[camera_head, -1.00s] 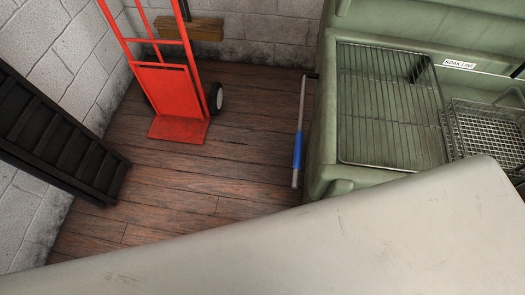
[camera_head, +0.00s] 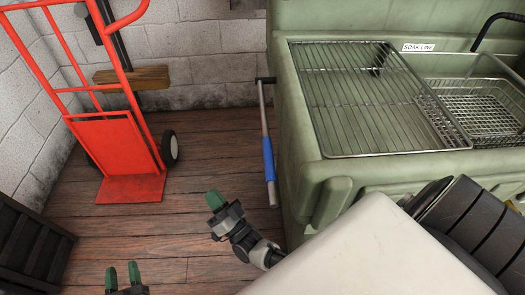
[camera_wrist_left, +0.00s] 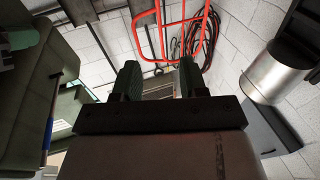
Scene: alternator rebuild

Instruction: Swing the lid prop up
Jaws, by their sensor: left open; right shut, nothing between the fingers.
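The lid prop (camera_head: 266,140) is a grey bar with a blue grip sleeve, hanging down along the left side of the green parts washer (camera_head: 310,180). Its upper end is at a dark pivot near the washer's back left edge. My right gripper (camera_head: 214,198) is shut and empty, low and left of the prop's lower end, apart from it. My left gripper (camera_head: 123,276) is open and empty at the bottom left, farther from the prop. Its two green fingers also show in the left wrist view (camera_wrist_left: 157,82), with nothing between them.
A wire rack (camera_head: 375,100) and a mesh basket (camera_head: 485,105) sit in the washer by a "SOAK LINE" label (camera_head: 418,47). A red hand truck (camera_head: 118,150) stands at the back wall. Wooden floor (camera_head: 210,150) is open between truck and washer.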

